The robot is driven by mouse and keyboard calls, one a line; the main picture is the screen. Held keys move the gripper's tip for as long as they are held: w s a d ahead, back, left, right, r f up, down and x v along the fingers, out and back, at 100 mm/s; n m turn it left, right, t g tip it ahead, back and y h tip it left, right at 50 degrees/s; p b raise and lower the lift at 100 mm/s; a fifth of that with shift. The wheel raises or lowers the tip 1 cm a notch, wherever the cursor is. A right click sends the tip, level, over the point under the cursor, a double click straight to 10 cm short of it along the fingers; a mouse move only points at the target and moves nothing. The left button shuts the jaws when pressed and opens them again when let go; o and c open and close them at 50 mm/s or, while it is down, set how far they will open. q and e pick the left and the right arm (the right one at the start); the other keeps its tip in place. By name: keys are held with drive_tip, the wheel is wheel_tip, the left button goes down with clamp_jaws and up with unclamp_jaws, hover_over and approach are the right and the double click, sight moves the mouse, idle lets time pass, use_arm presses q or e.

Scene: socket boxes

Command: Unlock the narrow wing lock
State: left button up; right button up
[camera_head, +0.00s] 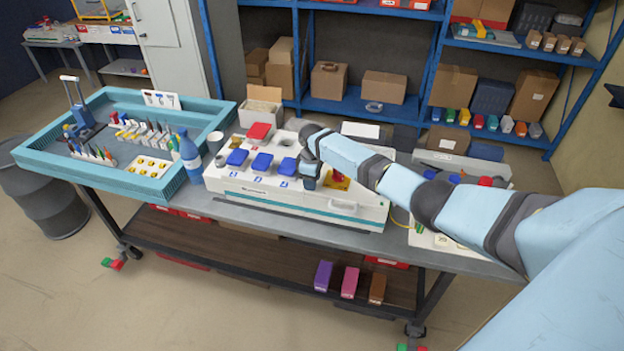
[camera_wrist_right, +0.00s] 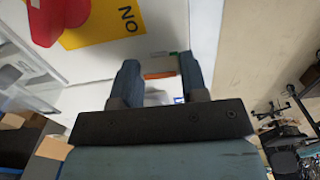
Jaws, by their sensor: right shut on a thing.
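My right gripper (camera_head: 310,180) reaches down onto the front of the white socket box (camera_head: 290,201), just left of the yellow plate with a red knob (camera_head: 341,181). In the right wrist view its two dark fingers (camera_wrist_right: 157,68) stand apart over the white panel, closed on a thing. A small orange piece (camera_wrist_right: 159,75) shows between them, with a green mark beyond; I take it for the narrow wing lock. The lock is hidden behind the gripper in the head view, so its turn cannot be told. The yellow plate (camera_wrist_right: 103,26) reads "ON". My left gripper is out of view.
Blue socket covers (camera_head: 262,162) and a red one (camera_head: 258,131) are on the box's top left. A blue bottle (camera_head: 190,155) and a teal tray of tools (camera_head: 155,187) stand at left.

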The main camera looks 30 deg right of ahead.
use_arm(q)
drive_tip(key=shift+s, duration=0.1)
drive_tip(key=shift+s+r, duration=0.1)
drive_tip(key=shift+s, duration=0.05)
use_arm(e)
drive_tip(key=o, duration=0.9)
use_arm(q)
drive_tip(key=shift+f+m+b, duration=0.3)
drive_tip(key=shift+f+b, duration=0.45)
drive_tip(key=shift+b, duration=0.3)
use_arm(e)
wheel_tip(320, 180, up, 14)
drive_tip(key=shift+f, duration=0.1)
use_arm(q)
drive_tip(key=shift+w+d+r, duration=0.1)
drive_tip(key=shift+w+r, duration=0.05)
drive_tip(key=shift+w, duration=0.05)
